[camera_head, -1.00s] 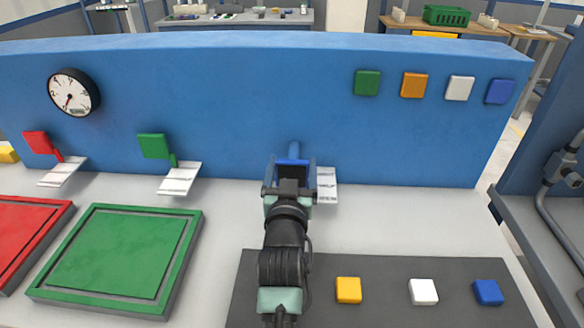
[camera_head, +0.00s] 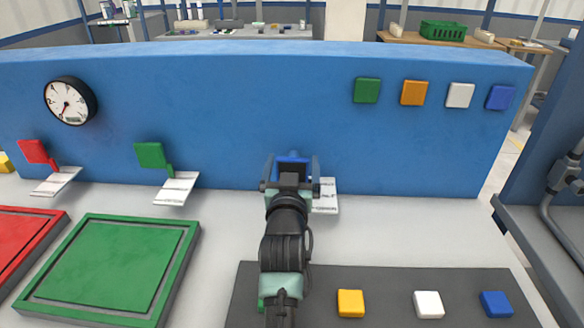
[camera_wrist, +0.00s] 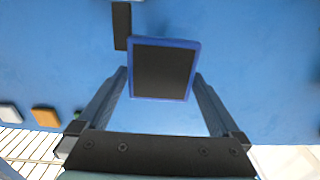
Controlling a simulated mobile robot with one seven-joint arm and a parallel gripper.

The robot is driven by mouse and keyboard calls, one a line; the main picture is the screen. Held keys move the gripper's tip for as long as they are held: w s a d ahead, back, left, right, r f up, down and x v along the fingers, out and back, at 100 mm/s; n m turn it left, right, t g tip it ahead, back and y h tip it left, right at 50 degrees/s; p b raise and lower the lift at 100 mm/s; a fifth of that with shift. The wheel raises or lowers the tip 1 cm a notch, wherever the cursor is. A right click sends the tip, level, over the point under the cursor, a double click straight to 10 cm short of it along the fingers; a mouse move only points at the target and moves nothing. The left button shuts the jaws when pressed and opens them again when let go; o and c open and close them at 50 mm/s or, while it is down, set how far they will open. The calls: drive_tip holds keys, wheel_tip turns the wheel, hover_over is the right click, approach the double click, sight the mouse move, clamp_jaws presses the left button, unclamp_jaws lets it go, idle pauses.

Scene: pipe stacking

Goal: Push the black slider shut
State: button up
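My gripper (camera_head: 291,172) is low at the blue wall, right of the picture's middle column of cards. Its fingers stand apart, and it also shows in the wrist view (camera_wrist: 162,75). Between the fingertips is a black-faced panel with a blue rim (camera_wrist: 162,70); whether the fingers touch it is unclear. Its blue top also shows in the head view (camera_head: 292,156). A narrow black strip (camera_wrist: 121,25) lies on the blue wall beside the panel in the wrist view. I cannot tell for sure which black part is the slider; my gripper hides much of this spot in the head view.
The blue wall (camera_head: 230,110) carries a gauge (camera_head: 70,101), red (camera_head: 33,151) and green (camera_head: 150,155) flags, and coloured squares at upper right. A white card (camera_head: 326,197) sits right of my gripper. A green tray (camera_head: 110,265) and dark mat (camera_head: 390,280) lie in front.

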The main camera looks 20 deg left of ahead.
drive_tip(key=s+d+p, duration=0.1)
drive_tip(key=s+d, duration=0.1)
drive_tip(key=s, duration=1)
drive_tip(key=shift+s+d, duration=0.3)
drive_tip(key=shift+s, duration=0.1)
